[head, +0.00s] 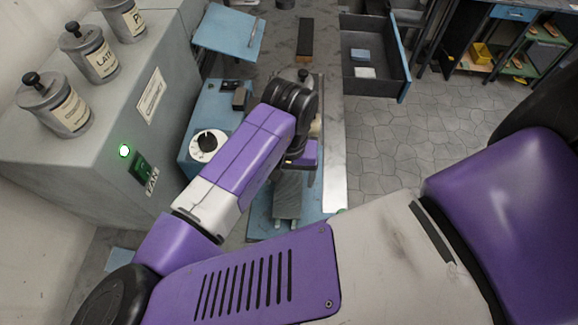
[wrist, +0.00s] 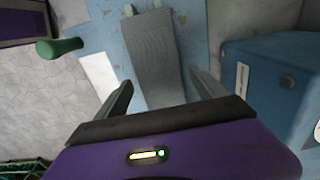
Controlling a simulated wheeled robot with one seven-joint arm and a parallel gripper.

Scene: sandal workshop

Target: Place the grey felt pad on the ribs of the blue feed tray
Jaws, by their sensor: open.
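A grey, textured flat strip, which looks like the felt pad (wrist: 152,50), lies on a worn light-blue surface (wrist: 112,28) in the wrist view. In the head view a grey piece (head: 288,196) shows on the blue surface below my arm. My gripper (wrist: 162,92) is open and empty, with its fingers either side of the pad's near end; I cannot tell the height gap. In the head view the arm mostly hides my gripper. A light-blue sloped tray (head: 230,32) at the back left looks like the feed tray; its ribs cannot be made out.
A blue machine with a white dial (head: 208,145) stands left of my arm; its blue body (wrist: 270,75) is right in the wrist view. A green handle (wrist: 60,47) is at left. An open drawer (head: 375,85) juts out at the right. Canisters (head: 65,112) stand on a grey cabinet.

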